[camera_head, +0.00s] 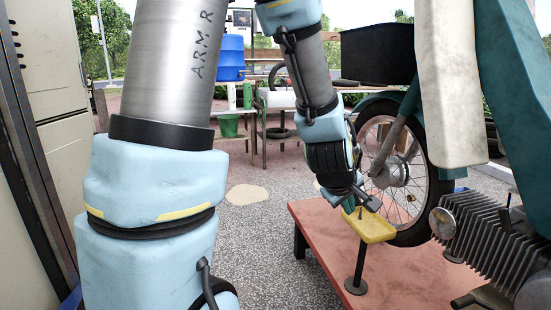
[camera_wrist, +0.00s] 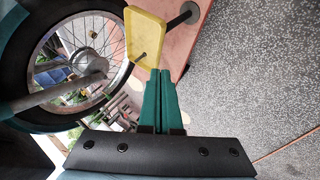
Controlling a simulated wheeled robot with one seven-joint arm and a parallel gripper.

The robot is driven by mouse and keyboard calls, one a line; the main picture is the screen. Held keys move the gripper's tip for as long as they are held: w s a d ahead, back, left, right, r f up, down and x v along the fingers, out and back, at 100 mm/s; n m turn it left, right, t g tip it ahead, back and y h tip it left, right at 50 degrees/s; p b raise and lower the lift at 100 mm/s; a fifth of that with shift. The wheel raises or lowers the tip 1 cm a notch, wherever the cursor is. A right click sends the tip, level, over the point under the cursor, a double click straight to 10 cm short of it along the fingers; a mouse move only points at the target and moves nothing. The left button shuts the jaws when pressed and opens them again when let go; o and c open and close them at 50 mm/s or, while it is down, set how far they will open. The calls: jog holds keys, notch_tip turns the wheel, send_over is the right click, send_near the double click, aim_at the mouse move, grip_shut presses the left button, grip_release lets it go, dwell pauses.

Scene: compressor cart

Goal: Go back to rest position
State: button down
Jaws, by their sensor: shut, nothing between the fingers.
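My gripper (camera_head: 349,206) is at the end of my arm, beside the motorcycle wheel (camera_head: 392,172) and close to a small yellow tray (camera_head: 372,226) on a black stand. In the wrist view its two green fingers (camera_wrist: 159,78) are together with nothing between them. The yellow tray also shows in the wrist view (camera_wrist: 145,35), just beyond the fingertips. A thin dark pin stands in the tray. I cannot tell whether the fingers touch the tray's edge.
A reddish platform (camera_head: 325,232) carries the wheel and the tray stand. A finned engine (camera_head: 478,235) is at the right. A grey cabinet (camera_head: 48,60) stands at the left. Benches and a blue barrel (camera_head: 230,58) are behind. Speckled floor (camera_head: 262,240) left of the platform is clear.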

jog(key=s+a+m+g+y, duration=0.2)
jog(key=s+a+m, duration=0.1)
jog(key=a, duration=1)
jog(key=s+a+m+g+y, duration=0.2)
jog(key=s+a+m+g, duration=0.1)
jog(key=a, duration=0.9)
notch_tip(320, 180, up, 25)
jog(key=p, duration=2.6)
jog(key=shift+w+d, duration=0.3)
jog(key=shift+w, duration=0.05)
